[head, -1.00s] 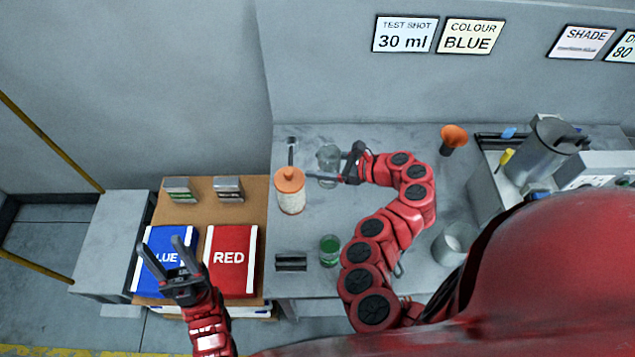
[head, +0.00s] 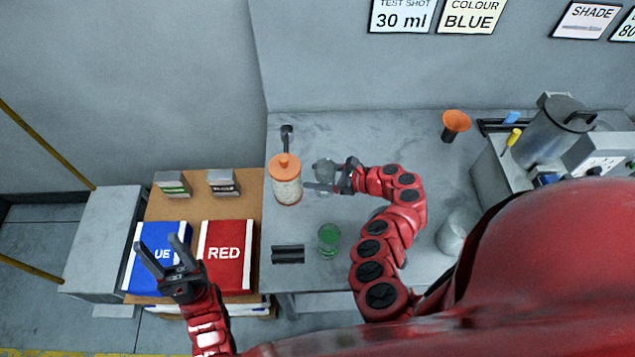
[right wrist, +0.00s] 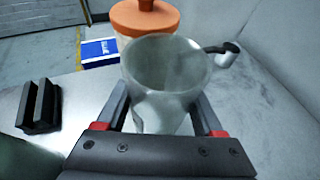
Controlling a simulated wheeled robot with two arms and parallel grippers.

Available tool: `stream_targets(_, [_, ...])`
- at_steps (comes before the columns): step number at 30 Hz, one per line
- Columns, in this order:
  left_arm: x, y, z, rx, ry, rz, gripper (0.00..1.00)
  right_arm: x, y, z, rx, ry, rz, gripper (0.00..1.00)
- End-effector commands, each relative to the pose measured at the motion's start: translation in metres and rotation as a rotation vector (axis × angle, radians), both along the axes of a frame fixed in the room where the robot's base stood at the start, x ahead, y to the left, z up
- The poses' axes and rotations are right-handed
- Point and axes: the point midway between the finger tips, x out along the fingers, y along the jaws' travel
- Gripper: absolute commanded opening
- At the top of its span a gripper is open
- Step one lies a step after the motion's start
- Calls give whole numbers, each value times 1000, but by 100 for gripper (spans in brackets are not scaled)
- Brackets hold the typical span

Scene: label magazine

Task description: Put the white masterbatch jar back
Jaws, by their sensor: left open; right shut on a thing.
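A jar of white pellets with an orange lid (head: 286,188) stands upright on the grey bench, left of my right gripper. In the right wrist view its orange lid (right wrist: 145,18) shows behind a cup, which hides most of its body. My right gripper (head: 326,187) is shut on this translucent grey cup (right wrist: 165,85), held upright with its open mouth up; the cup also shows in the head view (head: 324,170). I cannot tell whether the cup touches the bench. My left gripper (head: 160,258) is open and empty, above the blue bag.
A green-filled cup (head: 329,240) and a dark slotted block (head: 288,254) stand at the bench front. An orange funnel (head: 456,122) is at the back. Blue (head: 160,240) and red (head: 226,255) bags lie left. A metal pitcher (head: 550,130) stands right.

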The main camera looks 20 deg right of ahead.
Motion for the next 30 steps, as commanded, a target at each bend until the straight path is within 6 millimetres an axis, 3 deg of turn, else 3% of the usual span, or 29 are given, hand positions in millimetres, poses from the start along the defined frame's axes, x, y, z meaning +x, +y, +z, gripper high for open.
stream_targets(5, [0,0,2,0,0,0,50,-1,0,-7,1,1,1,4])
stream_targets(15, [0,0,8,0,0,0,50,-1,-2,-39,-1,2,-2,4])
stream_targets(27, [0,0,3,0,0,0,50,-1,-1,-46,0,1,-1,4])
stream_targets(28, [0,0,5,0,0,0,50,-1,-1,-44,0,2,-2,74])
stream_targets(30, [0,0,5,0,0,0,50,-1,-1,-44,0,2,-2,87])
